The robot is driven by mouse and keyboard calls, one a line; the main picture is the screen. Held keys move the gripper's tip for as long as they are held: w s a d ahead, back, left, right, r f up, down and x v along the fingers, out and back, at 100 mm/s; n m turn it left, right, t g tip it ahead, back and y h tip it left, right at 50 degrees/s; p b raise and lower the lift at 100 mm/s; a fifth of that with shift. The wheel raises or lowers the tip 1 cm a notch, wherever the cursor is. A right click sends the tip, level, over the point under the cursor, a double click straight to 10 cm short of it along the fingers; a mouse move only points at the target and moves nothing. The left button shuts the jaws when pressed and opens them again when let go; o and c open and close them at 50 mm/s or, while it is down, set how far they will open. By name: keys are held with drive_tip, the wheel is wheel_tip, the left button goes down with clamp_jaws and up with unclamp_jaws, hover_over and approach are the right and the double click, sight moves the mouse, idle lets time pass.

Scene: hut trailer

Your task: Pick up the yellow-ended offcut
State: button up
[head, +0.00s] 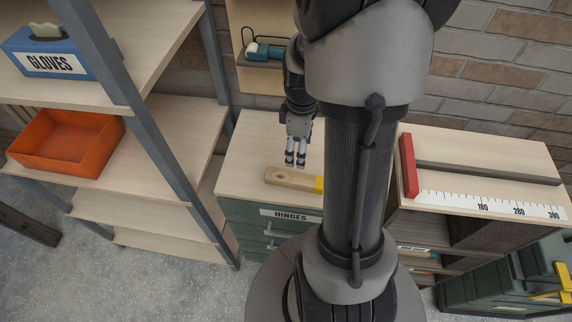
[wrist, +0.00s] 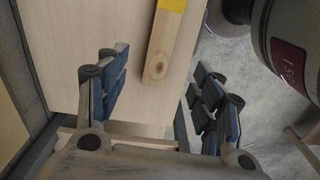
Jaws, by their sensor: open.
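The yellow-ended offcut (head: 291,179) is a short wooden piece lying on the pale top of the green drawer cabinet in the head view. Its yellow end (head: 318,184) is at the right, partly hidden behind my arm. In the wrist view the offcut (wrist: 160,58) runs up out of the picture, with a knot near its close end and yellow at the top edge. My gripper (head: 295,160) is open and empty, just behind the offcut in the head view. In the wrist view its two blue-padded fingers (wrist: 160,88) stand apart on either side of the offcut's near end.
The cabinet top (head: 245,150) is otherwise mostly clear. A shelf unit at the left holds an orange bin (head: 65,142) and a blue glove box (head: 45,55). A bench with a ruler (head: 490,206) and red stop (head: 409,166) is at the right. A brick wall is behind.

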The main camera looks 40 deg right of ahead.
drive_tip(key=b, duration=0.3)
hover_over(295, 177)
drive_tip(key=f, duration=0.9)
drive_tip(key=shift+s+d+f, duration=0.15)
drive_tip(key=shift+d+f, duration=0.05)
drive_tip(key=shift+f, duration=0.05)
drive_tip(key=shift+a+f+b, duration=0.2)
drive_tip(key=shift+f+b, duration=0.85)
drive_tip(key=shift+f, duration=1.7)
drive_tip(key=shift+r, duration=0.1)
drive_tip(key=c, duration=1.2)
